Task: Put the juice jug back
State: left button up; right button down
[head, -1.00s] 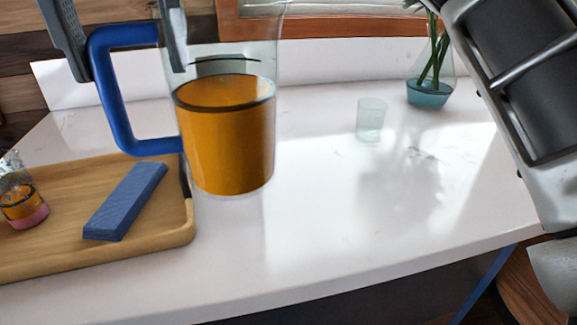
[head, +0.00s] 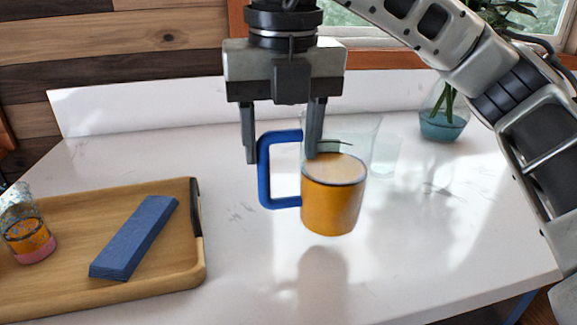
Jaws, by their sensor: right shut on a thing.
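The juice jug (head: 332,205) is a clear jug with orange juice in its lower part and a blue handle (head: 265,170) on its left side. It is upright over the white counter, right of the tray. My right gripper (head: 281,150) comes down from above and is shut on the jug at its handle side, one finger left of the handle and the other at the jug's near-left wall. A shadow lies on the counter below the jug; whether its base touches the counter is hard to tell. My left gripper is out of view.
A wooden tray (head: 190,282) at the left holds a blue block (head: 134,238) and a glass with orange and pink layers (head: 28,235). A clear glass (head: 386,157) and a teal vase with stems (head: 442,126) stand behind right. The counter's front right (head: 440,250) is clear.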

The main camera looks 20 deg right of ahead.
aim_at(287, 197)
jog(key=shift+w+d+f, duration=0.1)
jog(key=shift+d+f, duration=0.35)
jog(key=shift+f, duration=1.55)
jog(key=c, duration=0.6)
grip_release()
jog(key=shift+f, duration=0.1)
jog(key=shift+o, duration=0.2)
notch_tip(287, 197, up, 12)
jog(key=s+p, duration=0.1)
jog(key=shift+s+a+p, duration=0.2)
jog(key=shift+s+p, duration=0.05)
jog(key=shift+p, duration=0.15)
jog(key=shift+s, duration=0.1)
